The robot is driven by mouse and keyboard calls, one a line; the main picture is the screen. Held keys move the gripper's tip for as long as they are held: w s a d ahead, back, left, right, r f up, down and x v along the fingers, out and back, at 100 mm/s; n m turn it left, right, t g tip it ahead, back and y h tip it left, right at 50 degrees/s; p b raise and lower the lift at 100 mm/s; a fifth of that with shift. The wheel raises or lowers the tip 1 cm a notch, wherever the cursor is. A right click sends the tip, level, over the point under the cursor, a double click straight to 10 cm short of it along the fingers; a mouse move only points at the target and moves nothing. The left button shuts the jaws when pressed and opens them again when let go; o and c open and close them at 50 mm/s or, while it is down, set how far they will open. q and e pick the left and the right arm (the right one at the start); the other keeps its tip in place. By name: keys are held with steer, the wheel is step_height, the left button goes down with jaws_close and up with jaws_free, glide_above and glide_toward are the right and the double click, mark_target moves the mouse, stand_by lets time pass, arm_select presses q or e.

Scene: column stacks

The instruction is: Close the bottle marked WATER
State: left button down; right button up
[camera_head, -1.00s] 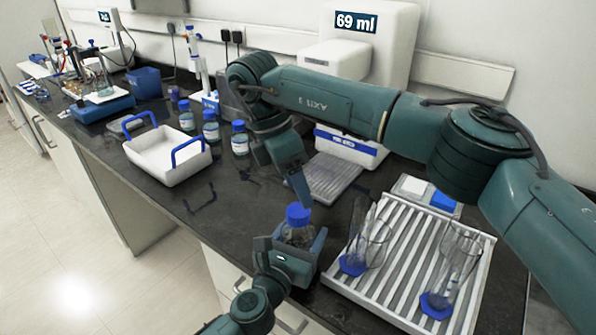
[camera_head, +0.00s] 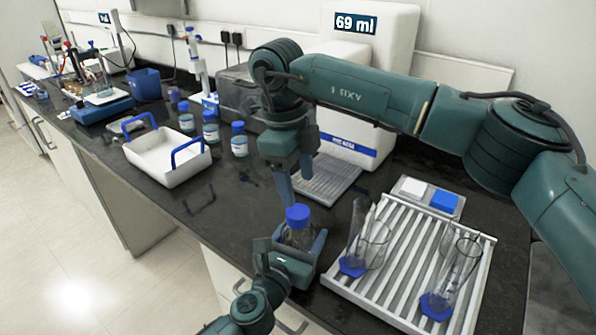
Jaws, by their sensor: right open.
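A clear bottle with a blue cap (camera_head: 297,214) stands upright near the front edge of the bench. The cap sits at its neck; how tight it is cannot be seen. No WATER marking can be read on it, and its lower body is hidden by my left gripper (camera_head: 297,246). My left gripper comes from below and has its fingers around the bottle body, one on each side. My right gripper (camera_head: 289,192) is open, points down, and hangs just above and slightly left of the cap, apart from it.
A white ribbed rack (camera_head: 410,268) with glass cylinders on blue bases stands right of the bottle. A white tray with blue handles (camera_head: 168,158) and several blue-capped bottles (camera_head: 239,140) stand to the left. A display reading 69 ml (camera_head: 356,24) is behind.

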mark_target(298, 211)
steer(key=n, duration=0.7)
steer(key=shift+r+y, duration=0.25)
steer(key=shift+y, duration=0.05)
steer(key=n, duration=0.4)
steer(key=shift+r, duration=0.15)
steer(key=n, duration=0.4)
steer(key=shift+s+d+r+n+y, duration=0.1)
steer(key=shift+s+n+y, duration=0.05)
steer(key=shift+n+y, duration=0.15)
steer(key=n, duration=0.4)
steer(key=shift+r+n, duration=0.2)
steer(key=shift+n, duration=0.2)
steer(key=shift+f, duration=0.1)
steer(key=shift+f, duration=3.95)
